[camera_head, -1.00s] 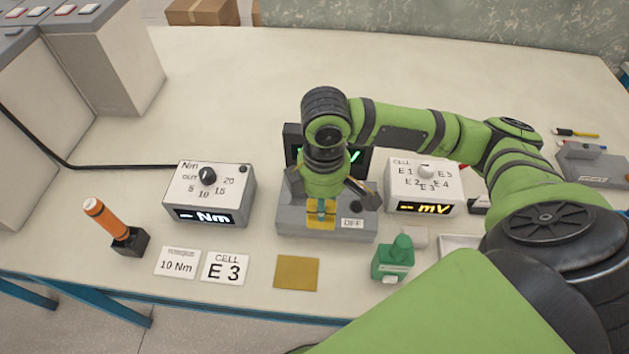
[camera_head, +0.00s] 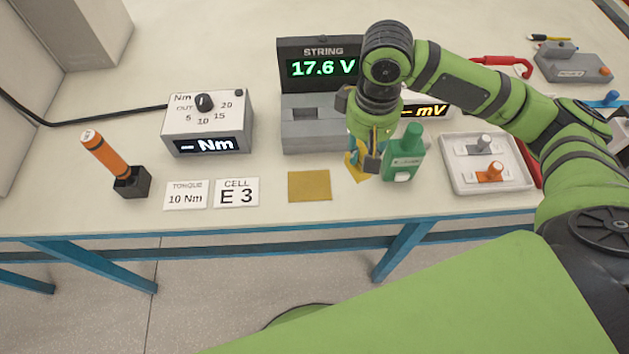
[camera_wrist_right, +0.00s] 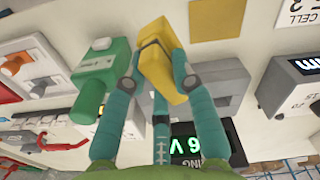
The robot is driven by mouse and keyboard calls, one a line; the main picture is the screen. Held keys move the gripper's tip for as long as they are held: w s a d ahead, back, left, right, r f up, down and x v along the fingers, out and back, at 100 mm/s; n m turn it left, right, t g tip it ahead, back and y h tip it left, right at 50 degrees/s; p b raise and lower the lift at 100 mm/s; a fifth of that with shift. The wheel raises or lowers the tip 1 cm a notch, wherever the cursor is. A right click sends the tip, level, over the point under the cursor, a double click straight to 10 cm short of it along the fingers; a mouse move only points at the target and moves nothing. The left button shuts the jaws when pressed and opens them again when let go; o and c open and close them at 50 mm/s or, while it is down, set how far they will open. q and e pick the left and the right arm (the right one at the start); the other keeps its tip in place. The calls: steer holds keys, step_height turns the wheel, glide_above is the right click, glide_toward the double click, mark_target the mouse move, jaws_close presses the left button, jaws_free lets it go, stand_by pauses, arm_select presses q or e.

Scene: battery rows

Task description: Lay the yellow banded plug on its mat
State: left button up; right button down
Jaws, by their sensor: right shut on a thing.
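The yellow plug (camera_head: 353,170) with a dark band is held by my right gripper (camera_head: 362,164), which is shut on it. In the right wrist view the plug (camera_wrist_right: 160,58) sits tilted between the teal fingers (camera_wrist_right: 155,72). It appears to be above the table, off the grey base (camera_head: 312,138). The flat yellow mat (camera_head: 309,187) lies bare on the table, to the left of the plug in the head view. The mat (camera_wrist_right: 216,17) is at the top of the wrist view. My left gripper is not in view.
A green device (camera_head: 405,155) stands close to the right of the gripper. A white tray (camera_head: 448,172) with small parts is farther right. Cards (camera_head: 237,192) lie left of the mat. The STRING display (camera_head: 320,67) reads 17.6 V. The table's front edge is just before the mat.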

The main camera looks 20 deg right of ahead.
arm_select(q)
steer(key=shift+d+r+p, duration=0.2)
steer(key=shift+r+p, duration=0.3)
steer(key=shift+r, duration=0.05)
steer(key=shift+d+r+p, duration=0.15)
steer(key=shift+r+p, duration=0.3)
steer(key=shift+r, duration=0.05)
arm_select(e)
steer(key=shift+w+a+f, duration=0.9)
steer(key=shift+a+f, duration=0.5)
steer(key=shift+f, duration=0.25)
steer(key=shift+w+a+f, duration=0.9)
steer(key=shift+a+f, duration=0.55)
steer(key=shift+f, duration=0.25)
steer(key=shift+w+a+f, duration=0.9)
steer(key=shift+a+f, duration=0.5)
steer(key=shift+f, duration=0.25)
steer(key=shift+f, duration=0.1)
steer(key=c, duration=1)
jaws_free()
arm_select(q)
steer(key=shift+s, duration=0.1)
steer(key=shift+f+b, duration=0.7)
arm_select(e)
step_height(320, 180, up, 12)
steer(key=shift+r, duration=0.15)
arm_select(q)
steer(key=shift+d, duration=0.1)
